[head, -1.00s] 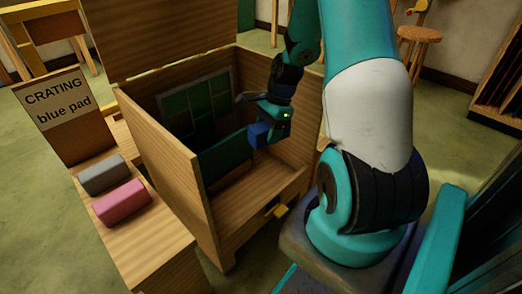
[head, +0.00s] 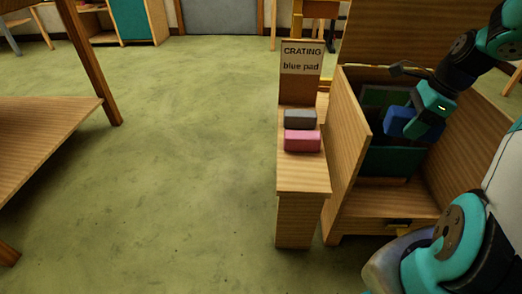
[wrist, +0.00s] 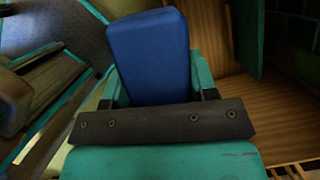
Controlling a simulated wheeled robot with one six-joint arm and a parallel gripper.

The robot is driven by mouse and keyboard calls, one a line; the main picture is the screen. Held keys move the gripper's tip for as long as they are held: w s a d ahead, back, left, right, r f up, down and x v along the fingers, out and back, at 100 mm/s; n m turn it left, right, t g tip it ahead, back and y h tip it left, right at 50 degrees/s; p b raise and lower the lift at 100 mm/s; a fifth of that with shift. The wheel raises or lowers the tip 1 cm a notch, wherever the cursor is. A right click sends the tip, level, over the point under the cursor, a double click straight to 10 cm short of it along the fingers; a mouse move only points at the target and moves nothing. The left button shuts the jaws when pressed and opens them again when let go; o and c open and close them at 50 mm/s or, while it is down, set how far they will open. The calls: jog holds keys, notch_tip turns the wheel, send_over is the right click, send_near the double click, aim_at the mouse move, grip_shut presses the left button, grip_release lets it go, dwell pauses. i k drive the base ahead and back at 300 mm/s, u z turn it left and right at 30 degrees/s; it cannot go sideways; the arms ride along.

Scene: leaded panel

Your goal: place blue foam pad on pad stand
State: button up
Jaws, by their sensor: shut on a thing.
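My gripper (head: 418,122) is shut on the blue foam pad (head: 399,121). In the head view it holds the pad up in the mouth of the open wooden crate (head: 350,150), in front of the green panel inside. In the wrist view the blue pad (wrist: 148,57) stands out between the fingers and fills the middle of the picture. The pad stand (head: 303,176) is the narrow wooden stand left of the crate. A grey pad (head: 300,119) and a pink pad (head: 302,141) lie on its top, with bare wood in front of the pink one.
A sign (head: 301,58) reading "CRATING blue pad" stands at the back of the stand. The crate's left wall rises between my gripper and the stand. A wooden table (head: 45,130) is at the far left. Open green floor (head: 180,150) lies between.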

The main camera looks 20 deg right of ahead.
aim_at(302, 168)
jog(key=u, duration=1.7)
jog(key=i, duration=1.15)
jog(key=z, duration=2.05)
